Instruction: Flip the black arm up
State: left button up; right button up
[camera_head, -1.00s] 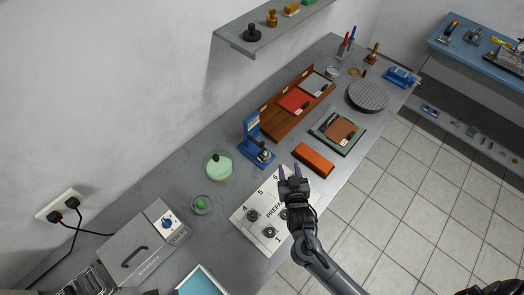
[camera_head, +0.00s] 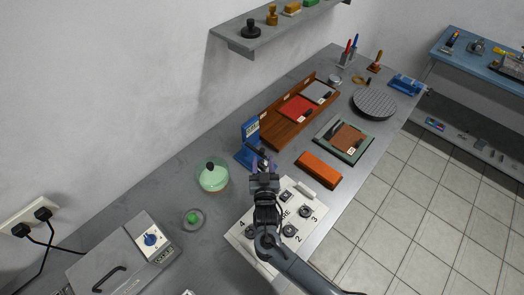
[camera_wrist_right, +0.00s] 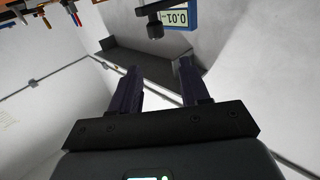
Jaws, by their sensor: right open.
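A small blue device (camera_head: 250,129) with an upright panel stands on the grey bench, left of the wooden rack. Its black arm (camera_head: 262,153) is low at the front, partly hidden by my right gripper (camera_head: 264,167). In the right wrist view, the black arm (camera_wrist_right: 154,20) with its round knob shows at the top, beside the blue panel (camera_wrist_right: 180,14) with a printed label. My right gripper's two dark fingers (camera_wrist_right: 158,75) are apart with nothing between them, and the black arm lies beyond their tips. Contact cannot be told. My left gripper is not in view.
A white numbered plate (camera_head: 290,238) lies under my right arm. A green-lidded jar (camera_head: 213,178) stands left of the device, an orange-brown block (camera_head: 319,169) right of it. A wall shelf (camera_head: 262,38) hangs above the bench.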

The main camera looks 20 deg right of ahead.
aim_at(262, 152)
jog(key=w+d, duration=0.1)
jog(key=w, duration=0.1)
jog(key=w+d+f, duration=0.1)
jog(key=w, duration=0.1)
jog(key=w+d+f, duration=0.1)
jog(key=w, duration=0.2)
jog(key=shift+f, duration=0.2)
grip_shut()
